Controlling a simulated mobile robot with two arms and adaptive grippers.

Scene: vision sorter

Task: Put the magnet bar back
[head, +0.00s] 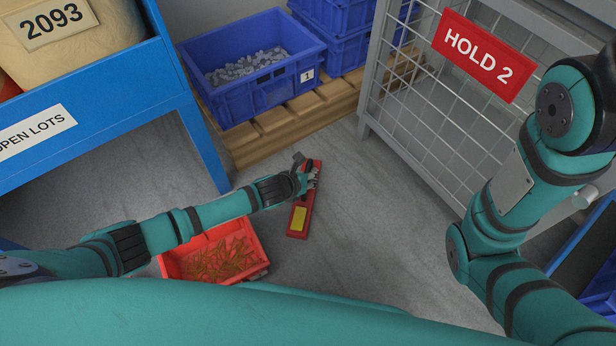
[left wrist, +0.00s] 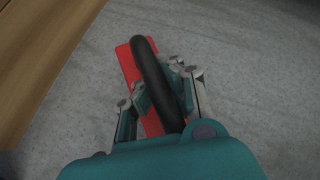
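The magnet bar (head: 303,205) is a red bar with a yellow label and a black handle. It is on or close to the grey floor, right of the red crate. In the left wrist view the red bar (left wrist: 151,124) shows beneath its curved black handle (left wrist: 157,80). My left gripper (head: 304,174) is at the bar's far end. In the left wrist view its fingers (left wrist: 163,92) straddle the handle closely; whether they grip it is unclear. My right arm shows at the right of the head view, but its gripper does not.
A red crate (head: 172,265) of rusty pieces stands under my left forearm. A blue bin (head: 238,103) of grey parts sits on a wooden pallet (head: 290,118). A mesh cage (head: 420,125) with a HOLD 2 sign (head: 484,55) is right; a blue bench (head: 110,105) is left.

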